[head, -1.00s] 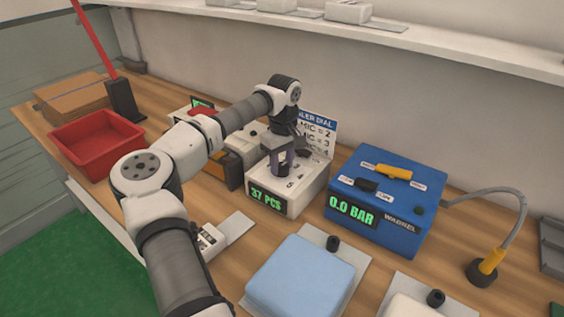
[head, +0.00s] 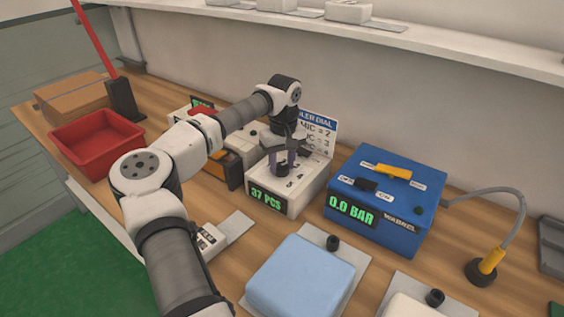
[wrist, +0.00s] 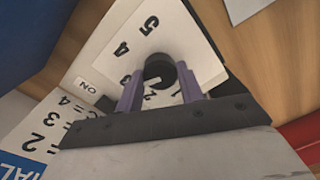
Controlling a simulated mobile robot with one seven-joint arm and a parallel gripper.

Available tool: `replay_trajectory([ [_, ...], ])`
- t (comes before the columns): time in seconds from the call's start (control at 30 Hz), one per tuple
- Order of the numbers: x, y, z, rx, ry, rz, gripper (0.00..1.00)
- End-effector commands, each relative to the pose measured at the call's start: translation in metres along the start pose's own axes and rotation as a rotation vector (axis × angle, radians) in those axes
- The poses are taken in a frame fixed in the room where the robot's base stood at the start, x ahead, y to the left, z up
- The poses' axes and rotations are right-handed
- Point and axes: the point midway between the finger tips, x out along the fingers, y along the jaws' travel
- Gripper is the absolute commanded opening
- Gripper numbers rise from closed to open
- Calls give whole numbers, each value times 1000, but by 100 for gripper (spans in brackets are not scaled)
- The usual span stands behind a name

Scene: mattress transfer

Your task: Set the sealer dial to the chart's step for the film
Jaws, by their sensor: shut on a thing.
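The sealer (head: 313,182) is a white box with a green "37 PCS" display. On its top is a black dial knob (wrist: 160,68) with steps 1 to 5 printed around it. My gripper (head: 284,168) points down and its purple fingers are shut on the knob; the wrist view shows one on each side. A white mark on the knob points down and left in the wrist view, toward the 2 and 3 side; the exact step is unclear. The dial chart (head: 318,130) stands behind the sealer, partly hidden by my gripper; readable line ends are 2, 3 and 4.
A blue box (head: 400,222) reading "0.0 BAR" stands right of the sealer. A red bin (head: 90,150) is at the left. A light blue pad (head: 300,278) lies on a grey plate in front. A gooseneck device (head: 487,262) stands at the right.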

Motion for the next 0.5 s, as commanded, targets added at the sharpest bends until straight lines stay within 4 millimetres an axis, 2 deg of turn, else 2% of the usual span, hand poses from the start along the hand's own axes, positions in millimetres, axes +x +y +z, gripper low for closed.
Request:
replay_trajectory([
  [0.03,-1,0,0,0,2,1,15],
  [0.07,-1,0,0,-1,2,1,41],
  [0.2,-1,0,0,-1,2,1,59],
  [0.5,-1,0,0,-1,1,0,59],
])
